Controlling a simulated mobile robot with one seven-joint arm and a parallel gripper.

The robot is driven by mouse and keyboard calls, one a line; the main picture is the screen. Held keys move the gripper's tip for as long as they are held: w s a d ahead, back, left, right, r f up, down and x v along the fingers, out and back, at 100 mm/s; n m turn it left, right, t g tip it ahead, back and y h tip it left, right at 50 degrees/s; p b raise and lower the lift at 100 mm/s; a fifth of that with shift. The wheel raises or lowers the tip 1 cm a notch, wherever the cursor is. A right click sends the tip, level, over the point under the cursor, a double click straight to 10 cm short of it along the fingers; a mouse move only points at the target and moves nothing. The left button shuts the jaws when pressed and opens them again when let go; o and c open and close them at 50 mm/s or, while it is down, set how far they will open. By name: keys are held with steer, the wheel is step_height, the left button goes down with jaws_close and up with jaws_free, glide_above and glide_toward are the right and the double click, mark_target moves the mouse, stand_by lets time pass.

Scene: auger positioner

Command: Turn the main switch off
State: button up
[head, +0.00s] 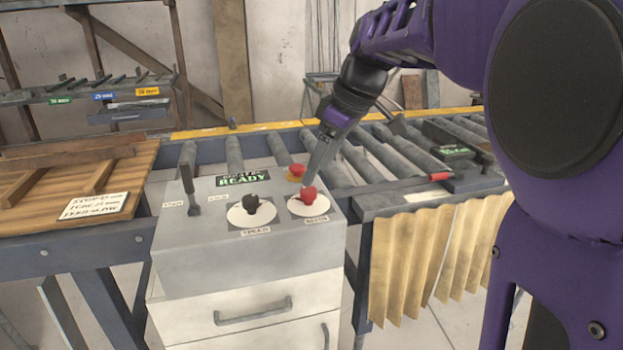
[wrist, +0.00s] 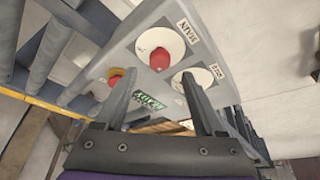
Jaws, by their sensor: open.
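The main switch is a red knob (head: 309,195) on a white round dial, at the right of the grey control box's sloped top. In the wrist view the red knob (wrist: 159,60) sits on its dial beside a label reading MAIN. My gripper (head: 312,178) points down just behind the knob in the head view; the exact gap cannot be told. In the wrist view my gripper (wrist: 161,78) is open and empty, its two fingers apart, with the knob seen beyond and between their tips.
On the control box (head: 190,255) are a black knob (head: 251,203), a lever (head: 188,185), a red button on yellow (head: 296,171) and a green READY sign (head: 243,179). A roller conveyor (head: 385,155) runs behind. A wooden board (head: 110,205) lies at left.

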mark_target(309, 189)
steer(key=x, duration=0.5)
steer(key=shift+b, duration=0.3)
jaws_close()
